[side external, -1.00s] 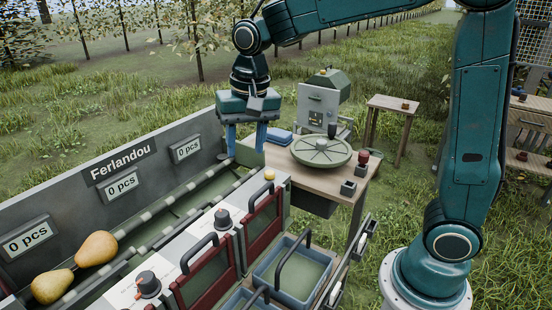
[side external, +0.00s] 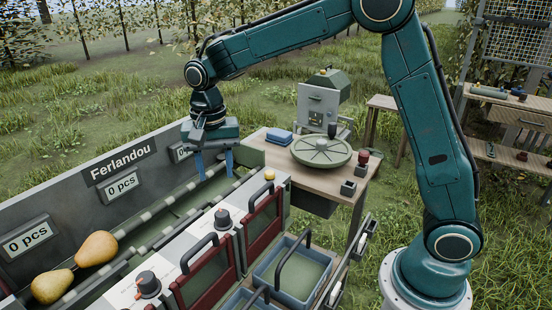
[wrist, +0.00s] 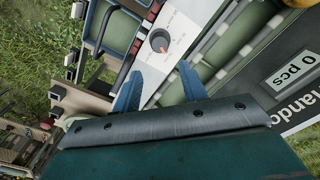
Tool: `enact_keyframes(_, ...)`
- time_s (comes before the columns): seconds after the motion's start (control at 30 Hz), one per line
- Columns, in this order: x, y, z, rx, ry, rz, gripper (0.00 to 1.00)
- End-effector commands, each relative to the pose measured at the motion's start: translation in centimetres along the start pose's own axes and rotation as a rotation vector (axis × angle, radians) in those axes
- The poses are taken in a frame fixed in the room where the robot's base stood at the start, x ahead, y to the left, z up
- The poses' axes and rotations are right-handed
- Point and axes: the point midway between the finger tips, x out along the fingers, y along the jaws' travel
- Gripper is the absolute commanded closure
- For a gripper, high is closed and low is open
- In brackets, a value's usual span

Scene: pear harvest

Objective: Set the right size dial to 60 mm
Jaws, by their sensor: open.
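The right size dial (side external: 222,219) is a dark round knob on the white top panel of the sorter. In the wrist view a knob with a reddish mark, apparently this dial (wrist: 160,40), shows just beyond the fingertips. Its scale is too small to read. The left size dial (side external: 148,284) sits nearer the camera, with a red mark beside it. My gripper (side external: 214,174) is open and empty, with its blue fingers pointing down above the conveyor channel behind the right dial. In the wrist view the gripper (wrist: 160,70) has clear space between its fingers, apart from the dial.
Two pears (side external: 76,264) lie on the conveyor at left. The Ferlandou back panel (side external: 130,190) rises behind my gripper. Dark handles (side external: 200,252) stand beside the dials. A blue-grey bin (side external: 290,268) is in front. A wooden table with a green round plate (side external: 321,152) stands beyond.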

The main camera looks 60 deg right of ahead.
Motion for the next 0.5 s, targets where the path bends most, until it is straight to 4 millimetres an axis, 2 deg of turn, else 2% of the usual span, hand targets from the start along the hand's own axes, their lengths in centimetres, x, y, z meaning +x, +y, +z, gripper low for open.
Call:
enact_keyframes(0.17, 1.8, 0.1, 0.0, 0.000, -0.001, 0.002, 0.57)
enact_keyframes(0.5, 6.8, 0.1, 0.0, -0.001, -0.002, 0.003, 0.57)
